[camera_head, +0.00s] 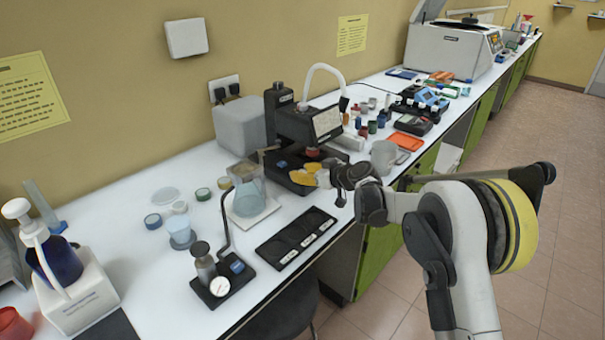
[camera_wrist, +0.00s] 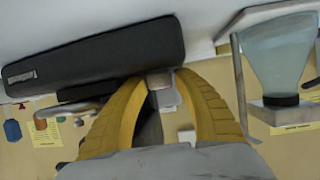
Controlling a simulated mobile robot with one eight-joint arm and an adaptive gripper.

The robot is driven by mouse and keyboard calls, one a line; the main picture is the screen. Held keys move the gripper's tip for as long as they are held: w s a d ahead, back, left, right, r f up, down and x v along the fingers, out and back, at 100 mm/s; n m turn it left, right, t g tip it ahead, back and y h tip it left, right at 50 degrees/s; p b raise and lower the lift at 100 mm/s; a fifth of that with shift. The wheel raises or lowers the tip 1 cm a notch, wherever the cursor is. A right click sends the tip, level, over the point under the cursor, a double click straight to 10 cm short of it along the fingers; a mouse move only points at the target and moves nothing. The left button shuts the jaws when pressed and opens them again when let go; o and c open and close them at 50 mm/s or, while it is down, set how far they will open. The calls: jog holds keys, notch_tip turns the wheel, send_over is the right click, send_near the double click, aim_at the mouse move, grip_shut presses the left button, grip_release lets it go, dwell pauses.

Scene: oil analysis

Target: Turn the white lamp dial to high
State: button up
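The white lamp (camera_head: 325,69) has a curved white neck that rises behind the black instrument and bends down at its right. I cannot make out its dial; the lamp's base is hidden behind the instrument. My gripper (camera_head: 301,173) has yellow fingers and is low in front of the black instrument (camera_head: 291,122), apart from the visible part of the lamp. In the wrist view my gripper (camera_wrist: 161,76) has its fingertips apart, with a small pale block seen between them. I cannot tell how far behind the tips the block lies. I see nothing held.
A glass vessel (camera_head: 249,198) stands on a pale plate left of my gripper; it also shows in the wrist view (camera_wrist: 278,55). A black tray (camera_head: 296,236) lies near the bench edge.

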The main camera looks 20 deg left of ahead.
grip_shut()
jog(key=shift+t, duration=0.3)
jog(key=shift+s+a+m+t+h, duration=0.1)
jog(key=shift+s+m+t+h, duration=0.05)
jog(key=shift+m+t+h, duration=0.8)
jog(key=m+t+h, duration=0.3)
jog(key=m, duration=0.1)
jog(key=shift+m, duration=0.25)
jog(key=shift+m+t+h+p, duration=0.4)
jog(key=shift+m+t+h, duration=0.35)
jog(key=shift+m+h, duration=1.15)
jog(key=shift+h, duration=0.35)
